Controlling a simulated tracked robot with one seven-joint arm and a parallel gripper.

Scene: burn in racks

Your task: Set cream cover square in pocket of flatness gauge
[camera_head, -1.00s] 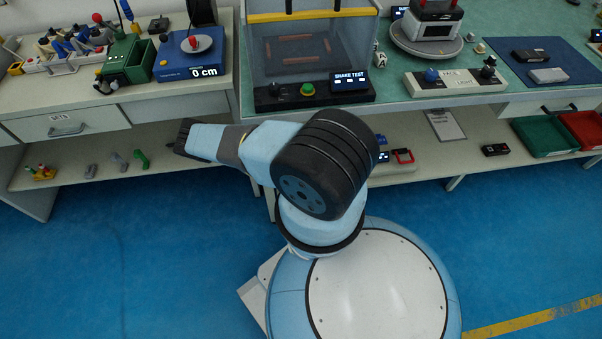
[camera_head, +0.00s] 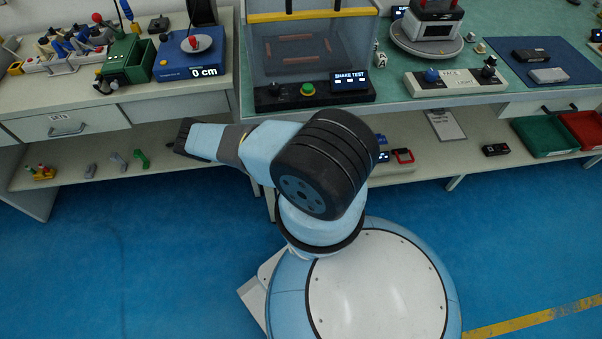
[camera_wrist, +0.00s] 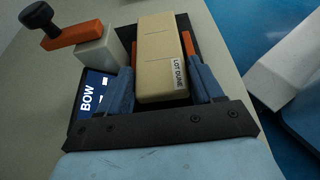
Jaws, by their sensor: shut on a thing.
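In the wrist view, the cream cover (camera_wrist: 161,55) is a long block with a label on its near right edge. My gripper (camera_wrist: 163,78) is shut on it, one blue finger on each long side. The flatness gauge (camera_wrist: 213,42) lies behind and below it, with a dark body, a "BOW" display (camera_wrist: 88,96), and orange pieces (camera_wrist: 188,44) beside the cover. The cover hides the pocket, so I cannot tell whether it is seated or just above. In the head view my gripper (camera_head: 183,136) is a dark end near the bench front; the cover and gauge cannot be made out there.
On the gauge's left, an orange bar (camera_wrist: 75,36) with a black knob (camera_wrist: 40,18) stands by a pale block (camera_wrist: 101,50). The head view shows a lower shelf (camera_head: 100,172) with small parts, and a shake test box (camera_head: 312,95) on the bench above. Blue floor is open in front.

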